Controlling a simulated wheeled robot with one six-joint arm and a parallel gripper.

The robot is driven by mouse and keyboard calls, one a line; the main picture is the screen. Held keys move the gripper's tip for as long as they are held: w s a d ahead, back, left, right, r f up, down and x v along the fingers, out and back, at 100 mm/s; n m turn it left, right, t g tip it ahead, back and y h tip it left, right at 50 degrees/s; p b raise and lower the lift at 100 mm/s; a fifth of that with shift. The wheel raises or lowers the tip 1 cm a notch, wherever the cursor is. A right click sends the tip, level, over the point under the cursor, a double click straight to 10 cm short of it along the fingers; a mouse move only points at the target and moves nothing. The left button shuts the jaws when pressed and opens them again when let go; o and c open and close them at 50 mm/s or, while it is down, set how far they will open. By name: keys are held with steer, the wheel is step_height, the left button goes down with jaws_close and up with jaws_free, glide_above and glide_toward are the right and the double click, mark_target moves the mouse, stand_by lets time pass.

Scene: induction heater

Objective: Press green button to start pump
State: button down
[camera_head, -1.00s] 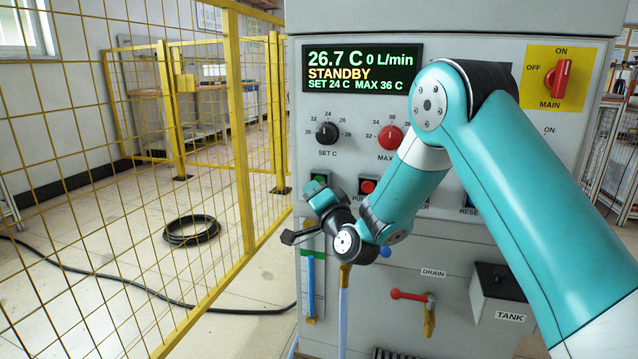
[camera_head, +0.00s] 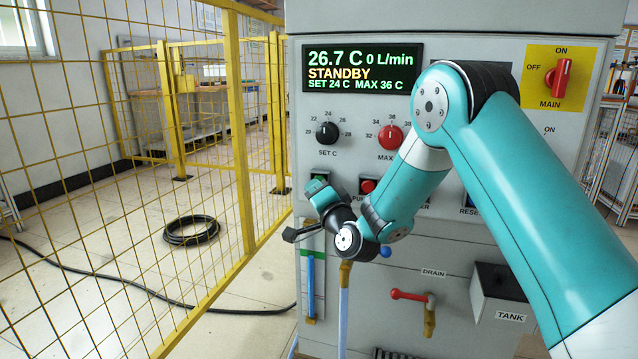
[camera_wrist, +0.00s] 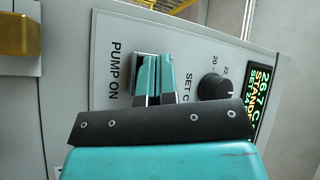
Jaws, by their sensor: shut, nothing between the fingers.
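The green button (camera_head: 319,178) sits on the machine's front panel, left of the red one. In the head view its top shows just above my gripper (camera_head: 324,198), which covers the rest. In the wrist view the teal fingers of my gripper (camera_wrist: 157,72) are shut and empty. They point at a metal-edged square beside the "PUMP ON" label (camera_wrist: 116,68) and hide most of it. I cannot tell whether the fingertips touch the button. The display (camera_head: 362,68) reads 26.7 C, 0 L/min, STANDBY.
A red button (camera_head: 368,186) is just right of the green one. The SET C knob (camera_head: 327,133) and red MAX knob (camera_head: 391,137) are above. A yellow mesh fence (camera_head: 240,130) stands left of the machine. A drain valve (camera_head: 428,310) and tank (camera_head: 500,297) are below.

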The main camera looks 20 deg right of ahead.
steer(key=shift+w+d, duration=0.3)
steer(key=shift+w, duration=0.1)
stand_by(0.7)
steer(key=shift+s+a, duration=0.5)
steer(key=shift+s, duration=0.2)
steer(key=shift+s+a+p, duration=0.45)
steer(key=shift+s+a, duration=0.3)
steer(key=shift+s, duration=0.3)
steer(key=shift+s+a+p, duration=0.45)
steer(key=shift+s+a, duration=0.3)
steer(key=shift+s, duration=0.25)
steer(key=s+a+p, duration=0.3)
steer(key=s+a, duration=0.3)
steer(key=s, duration=0.3)
steer(key=shift+a, duration=0.2)
